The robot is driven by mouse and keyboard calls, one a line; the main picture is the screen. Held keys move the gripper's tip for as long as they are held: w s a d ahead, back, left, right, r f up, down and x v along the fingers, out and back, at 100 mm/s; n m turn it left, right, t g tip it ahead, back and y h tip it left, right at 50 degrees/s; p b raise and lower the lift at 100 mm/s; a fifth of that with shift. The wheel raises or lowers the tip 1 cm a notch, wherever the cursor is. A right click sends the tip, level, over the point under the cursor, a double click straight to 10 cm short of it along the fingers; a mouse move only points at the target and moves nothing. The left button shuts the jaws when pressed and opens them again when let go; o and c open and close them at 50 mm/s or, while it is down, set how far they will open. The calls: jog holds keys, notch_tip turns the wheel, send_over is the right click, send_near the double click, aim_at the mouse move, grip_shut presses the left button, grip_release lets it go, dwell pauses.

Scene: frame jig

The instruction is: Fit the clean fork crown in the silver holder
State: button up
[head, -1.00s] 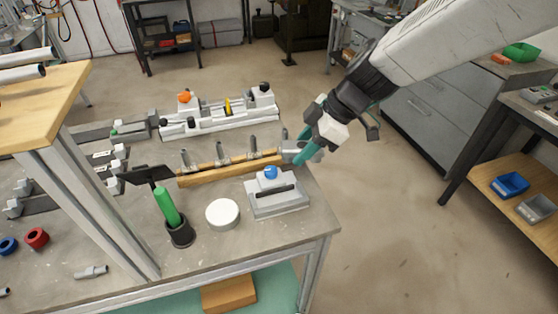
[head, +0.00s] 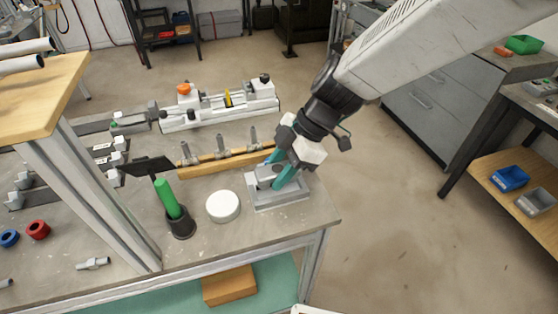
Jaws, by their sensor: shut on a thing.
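My gripper (head: 280,178), with teal fingers, is shut on a grey fork crown (head: 264,170). It holds the crown low over the silver-grey holder (head: 290,200) near the table's right front corner. The crown and fingers hide the holder's middle and its blue knob. I cannot tell whether the crown touches the holder or is seated in it. Several similar grey parts (head: 221,149) stand upright on the wooden rack (head: 205,170) behind.
A white round disc (head: 223,206) lies left of the holder. A green-handled tool (head: 167,200) stands in a dark cup (head: 181,225). A white jig (head: 210,117) with an orange knob is at the back. Red (head: 38,230) and blue (head: 9,238) rings lie at left.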

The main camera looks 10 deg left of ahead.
jog(key=shift+f, duration=1.55)
jog(key=shift+s+d+f, duration=0.25)
jog(key=shift+d+f, duration=0.05)
jog(key=shift+f, duration=0.2)
jog(key=o, duration=1)
jog(key=shift+w+r, duration=0.15)
jog(key=shift+r, duration=0.2)
jog(key=shift+o, duration=0.8)
jog(key=v, duration=0.7)
jog(key=shift+w+a, duration=0.1)
jog(key=shift+a, duration=0.05)
jog(key=shift+w+r, duration=0.1)
jog(key=shift+r, duration=0.6)
